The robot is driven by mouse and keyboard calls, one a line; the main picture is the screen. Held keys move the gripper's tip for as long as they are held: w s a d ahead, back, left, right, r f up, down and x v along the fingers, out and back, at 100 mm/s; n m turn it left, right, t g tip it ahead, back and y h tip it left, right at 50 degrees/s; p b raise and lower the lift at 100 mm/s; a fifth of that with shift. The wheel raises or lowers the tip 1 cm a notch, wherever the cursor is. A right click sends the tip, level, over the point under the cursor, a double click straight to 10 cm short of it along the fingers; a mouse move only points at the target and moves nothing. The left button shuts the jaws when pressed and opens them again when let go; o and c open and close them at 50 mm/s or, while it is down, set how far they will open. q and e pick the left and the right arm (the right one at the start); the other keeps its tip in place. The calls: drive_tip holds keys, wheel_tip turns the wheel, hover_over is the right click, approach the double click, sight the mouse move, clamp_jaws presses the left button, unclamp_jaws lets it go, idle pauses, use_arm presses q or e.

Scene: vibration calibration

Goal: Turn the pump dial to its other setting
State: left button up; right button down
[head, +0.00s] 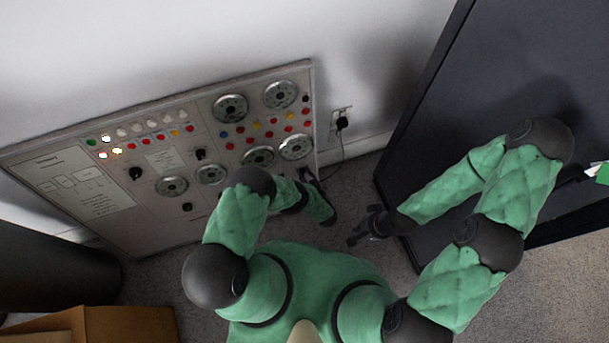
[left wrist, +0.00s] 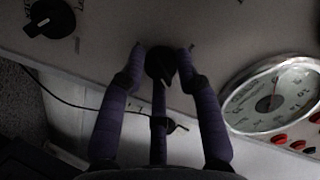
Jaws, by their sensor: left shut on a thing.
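A black dial knob (left wrist: 160,62) with a pale pointer line sits on the panel in the left wrist view. The fingers of my left gripper (left wrist: 163,60) are closed around it. In the head view my left gripper (head: 308,176) is at the panel's lower right edge, and my arm hides the gripped dial. My right gripper (head: 364,226) is held away from the panel, its fingers apart and empty. The grey control panel (head: 105,222) leans along the wall with several gauges, lights and other black knobs.
Another black knob (left wrist: 50,18) and a round gauge (left wrist: 275,95) flank the gripped dial. A wall socket with a black plug (head: 342,122) and hanging cable is right of the panel. A dark cabinet (head: 455,95) stands at right. A cardboard box (head: 130,325) lies at lower left.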

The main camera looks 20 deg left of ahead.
use_arm(q)
drive_tip(key=n, duration=0.4)
drive_tip(key=shift+s+a+f+h, duration=0.1)
drive_tip(key=shift+s+f+h, duration=0.1)
drive_tip(key=shift+h, duration=0.1)
drive_tip(key=n, duration=0.7)
drive_tip(key=shift+s+t+h, duration=0.1)
drive_tip(key=shift+t+h, duration=0.2)
drive_tip(key=shift+h, duration=0.1)
drive_tip(key=shift+n, duration=2)
clamp_jaws()
drive_tip(key=shift+t+h, duration=0.3)
drive_tip(key=o, duration=1.1)
unclamp_jaws()
drive_tip(key=shift+f, duration=0.1)
drive_tip(key=shift+w, duration=0.2)
